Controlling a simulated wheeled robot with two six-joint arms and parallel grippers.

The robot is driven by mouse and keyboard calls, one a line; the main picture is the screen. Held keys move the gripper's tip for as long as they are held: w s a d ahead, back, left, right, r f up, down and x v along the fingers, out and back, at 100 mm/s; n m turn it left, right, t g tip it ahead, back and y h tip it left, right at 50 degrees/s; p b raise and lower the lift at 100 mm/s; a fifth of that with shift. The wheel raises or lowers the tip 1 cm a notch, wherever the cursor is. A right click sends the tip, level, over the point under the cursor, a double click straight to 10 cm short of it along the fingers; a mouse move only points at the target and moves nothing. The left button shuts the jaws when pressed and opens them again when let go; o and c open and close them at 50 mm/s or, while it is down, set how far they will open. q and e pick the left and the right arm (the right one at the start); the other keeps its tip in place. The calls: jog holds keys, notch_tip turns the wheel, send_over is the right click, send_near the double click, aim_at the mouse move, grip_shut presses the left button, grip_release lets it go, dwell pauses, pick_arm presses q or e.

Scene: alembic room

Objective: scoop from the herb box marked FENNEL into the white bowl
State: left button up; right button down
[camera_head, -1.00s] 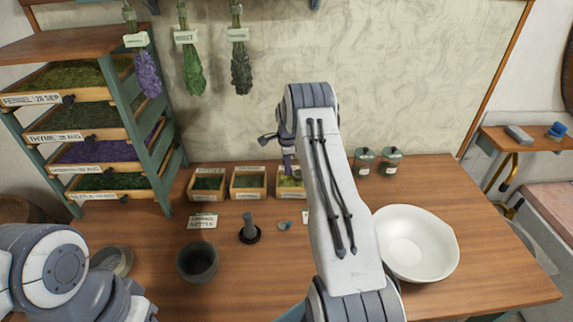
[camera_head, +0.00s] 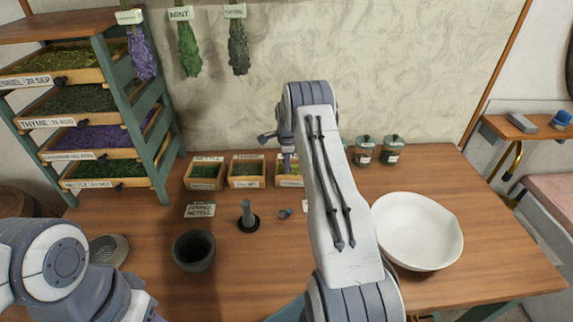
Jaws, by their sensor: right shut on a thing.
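Three small open wooden herb boxes stand in a row at the back of the table: a left box labelled NETTLE (camera_head: 204,184), a middle box (camera_head: 246,183) whose label is too blurred to read, and a right box (camera_head: 290,182) with yellow-green herb, partly behind my right arm. The white bowl (camera_head: 418,230) sits at the right, with no herb visible inside. My right gripper (camera_head: 287,158) is over the right box, mostly hidden by its own arm. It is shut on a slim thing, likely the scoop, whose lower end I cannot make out. My left gripper's fingers are out of view.
A drying rack at the left holds herb trays; its top tray (camera_head: 40,80) reads FENNEL 28 SEP. Two jars (camera_head: 378,150) stand behind the bowl.

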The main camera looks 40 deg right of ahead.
jog(key=shift+a, duration=0.1)
dwell(0.4)
jog(key=shift+w+a, duration=0.75)
jog(key=shift+a, duration=0.15)
notch_tip(320, 180, up, 8)
jog(key=p, duration=0.4)
jog(key=shift+r, duration=0.2)
